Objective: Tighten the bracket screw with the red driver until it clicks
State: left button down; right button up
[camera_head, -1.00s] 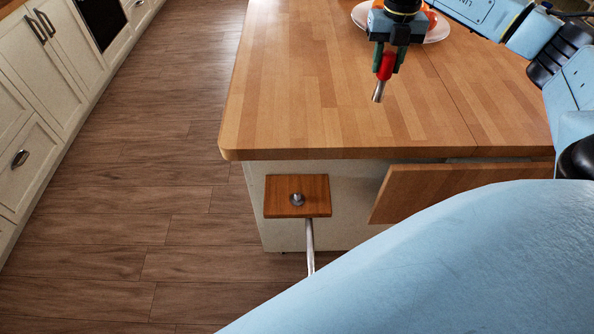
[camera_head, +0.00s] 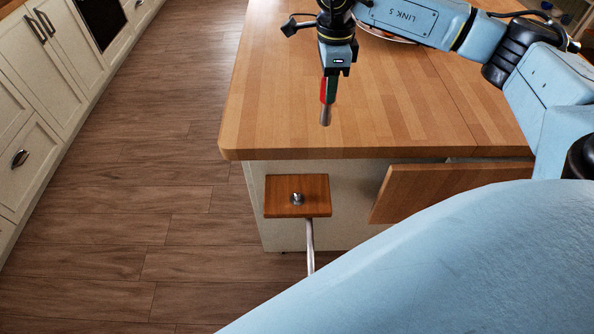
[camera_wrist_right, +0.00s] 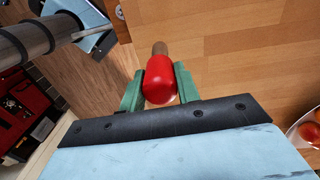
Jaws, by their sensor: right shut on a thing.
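The red driver (camera_head: 324,92) is held by my right gripper (camera_head: 329,86) above the wooden worktop, its grey metal shaft pointing down. In the right wrist view, the green fingers of the gripper (camera_wrist_right: 160,88) close on both sides of the red handle (camera_wrist_right: 160,76). The bracket appears as a small wooden block (camera_head: 275,205) below the worktop's front edge, with a grey screw (camera_head: 297,198) standing in its top. The driver's tip is apart from the screw, behind it and a little to the right in the head view. My left gripper is not in view.
The wooden island worktop (camera_head: 430,110) has a clear front half. A plate (camera_head: 385,33) is partly hidden behind my right arm; it holds red-orange items in the wrist view (camera_wrist_right: 303,125). A wooden panel (camera_head: 425,188) hangs right of the bracket. Drawers (camera_head: 30,150) line the left side.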

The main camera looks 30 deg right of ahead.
jog(key=s+a+f+n, duration=0.1)
jog(key=s+a+n, duration=0.1)
jog(key=a+n, duration=0.6)
jog(key=s+a+f+n, duration=0.1)
jog(key=a+f+n, duration=0.1)
jog(key=a+n, duration=0.6)
jog(key=d+f+m, duration=0.1)
jog(key=f+m, duration=0.3)
jog(key=m, duration=0.5)
jog(key=s+d+f+m, duration=0.1)
jog(key=f+m, duration=0.3)
jog(key=m, duration=0.5)
jog(key=s+d+f+m+b, duration=0.1)
jog(key=d+f+m, duration=0.2)
jog(key=m, duration=0.6)
jog(key=shift+f+m, duration=0.4)
jog(key=shift+f+b, duration=0.65)
jog(key=shift+f, duration=0.1)
